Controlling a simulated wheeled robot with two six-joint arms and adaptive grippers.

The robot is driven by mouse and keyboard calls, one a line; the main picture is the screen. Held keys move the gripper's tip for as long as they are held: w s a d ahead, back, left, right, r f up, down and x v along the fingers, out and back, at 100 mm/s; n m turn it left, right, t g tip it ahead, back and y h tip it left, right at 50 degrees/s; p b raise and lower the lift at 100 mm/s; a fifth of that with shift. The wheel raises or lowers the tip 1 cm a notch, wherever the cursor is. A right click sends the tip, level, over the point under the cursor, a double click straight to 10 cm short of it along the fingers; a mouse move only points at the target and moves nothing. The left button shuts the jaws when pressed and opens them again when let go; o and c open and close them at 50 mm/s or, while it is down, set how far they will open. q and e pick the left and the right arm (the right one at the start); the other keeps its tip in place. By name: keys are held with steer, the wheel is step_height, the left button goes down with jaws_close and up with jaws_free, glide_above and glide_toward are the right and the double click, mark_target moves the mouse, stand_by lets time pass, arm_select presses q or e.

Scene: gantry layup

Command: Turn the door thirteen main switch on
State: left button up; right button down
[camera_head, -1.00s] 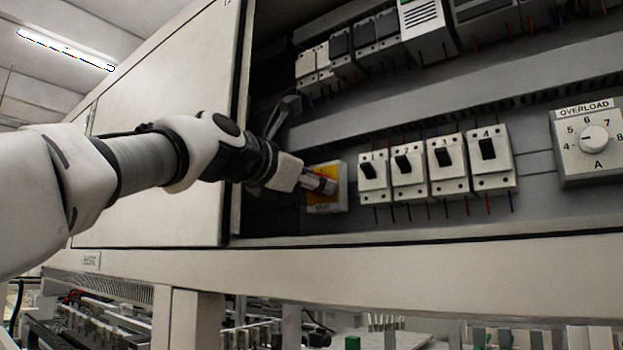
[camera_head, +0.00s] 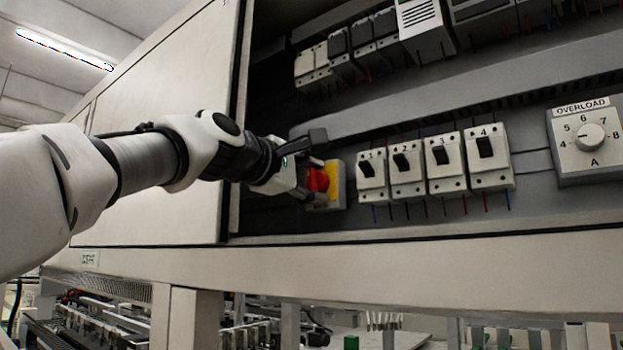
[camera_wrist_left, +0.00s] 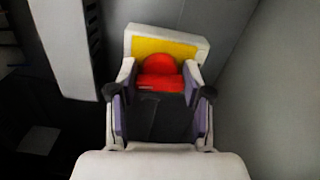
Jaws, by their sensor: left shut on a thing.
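The main switch is a red rotary knob (camera_head: 317,180) on a yellow plate (camera_head: 336,178) in a pale housing, low at the left inside the open cabinet. My left gripper (camera_head: 302,180) reaches it from the left and is shut on the red knob. In the left wrist view the red knob (camera_wrist_left: 160,72) sits between the two fingers (camera_wrist_left: 158,100), with the yellow plate (camera_wrist_left: 188,50) behind it. The fingers hide part of the knob and any marking on the plate. My right gripper is in no view.
Several numbered breakers (camera_head: 408,168) stand right of the main switch, with black toggles. An overload dial (camera_head: 590,137) is at the far right. A grey duct (camera_head: 450,85) runs above the breakers. A cabinet door panel (camera_head: 160,130) stands left, near my arm.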

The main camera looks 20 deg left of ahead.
arm_select(q)
steer(key=shift+m, duration=0.8)
steer(key=shift+a+r, duration=0.1)
steer(key=o, duration=1.2)
steer(key=shift+c, duration=0.2)
steer(key=shift+w+f, duration=0.2)
steer(key=shift+w, duration=0.2)
steer(key=shift+s, duration=0.1)
steer(key=shift+s+r, duration=0.1)
steer(key=shift+s, duration=0.05)
